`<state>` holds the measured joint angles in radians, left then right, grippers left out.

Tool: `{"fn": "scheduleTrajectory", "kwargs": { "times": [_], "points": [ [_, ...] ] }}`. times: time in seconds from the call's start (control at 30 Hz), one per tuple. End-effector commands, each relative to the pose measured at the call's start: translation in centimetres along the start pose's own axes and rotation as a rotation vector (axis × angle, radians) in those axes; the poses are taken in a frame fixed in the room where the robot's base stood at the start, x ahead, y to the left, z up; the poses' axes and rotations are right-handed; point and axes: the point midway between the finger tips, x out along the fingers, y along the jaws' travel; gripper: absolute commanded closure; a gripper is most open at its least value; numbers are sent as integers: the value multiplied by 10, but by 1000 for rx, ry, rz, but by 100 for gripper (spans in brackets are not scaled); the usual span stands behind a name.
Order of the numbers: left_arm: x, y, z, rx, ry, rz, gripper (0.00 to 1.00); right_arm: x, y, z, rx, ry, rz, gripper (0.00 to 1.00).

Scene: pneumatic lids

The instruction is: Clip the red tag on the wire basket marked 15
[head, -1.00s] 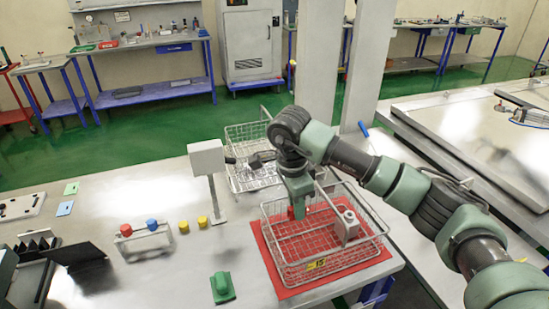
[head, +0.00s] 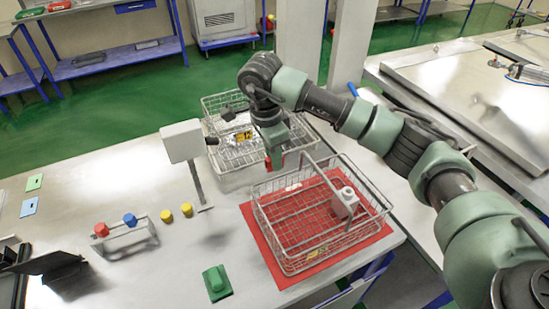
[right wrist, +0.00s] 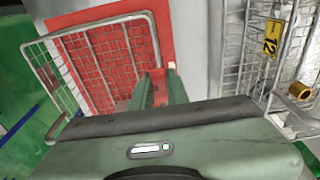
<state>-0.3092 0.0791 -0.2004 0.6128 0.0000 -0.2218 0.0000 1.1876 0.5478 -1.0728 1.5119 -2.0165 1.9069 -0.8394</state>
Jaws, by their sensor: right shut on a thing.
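My right gripper (head: 270,164) is shut on a small red piece, apparently the red tag (right wrist: 158,88), which is largely hidden between the fingers. It is over the far left rim of the front wire basket (head: 275,248); I cannot tell whether it touches the wire. This basket stands on a red mat (head: 372,237) and holds a pale block with a round top (head: 345,203). Its yellow label (head: 318,252) is on the near side, read as 15 in the earlier frame. In the right wrist view, the basket wire (right wrist: 100,50) is ahead of the fingers. My left gripper is not in view.
A second wire basket (head: 225,158) behind has a yellow label (right wrist: 272,38) reading 12. A grey box on a post (head: 182,141) stands to the left. A rack with red and blue caps (head: 128,240), yellow caps (head: 167,215) and a green block (head: 217,283) lie on the table.

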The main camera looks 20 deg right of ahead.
Motion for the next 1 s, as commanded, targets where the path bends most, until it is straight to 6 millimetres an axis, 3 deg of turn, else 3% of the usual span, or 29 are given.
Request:
{"fn": "scheduleTrajectory", "kwargs": {
  "times": [0.1,0.2,0.6,1.0],
  "points": [
    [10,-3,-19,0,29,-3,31,12,0,1,0,1,1,100],
    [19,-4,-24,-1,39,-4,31,21,0,2,0,2,1,100],
    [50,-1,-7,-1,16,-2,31,58,0,6,0,1,1,100],
    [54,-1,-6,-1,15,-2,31,63,0,7,0,1,1,100]
  ]
}}
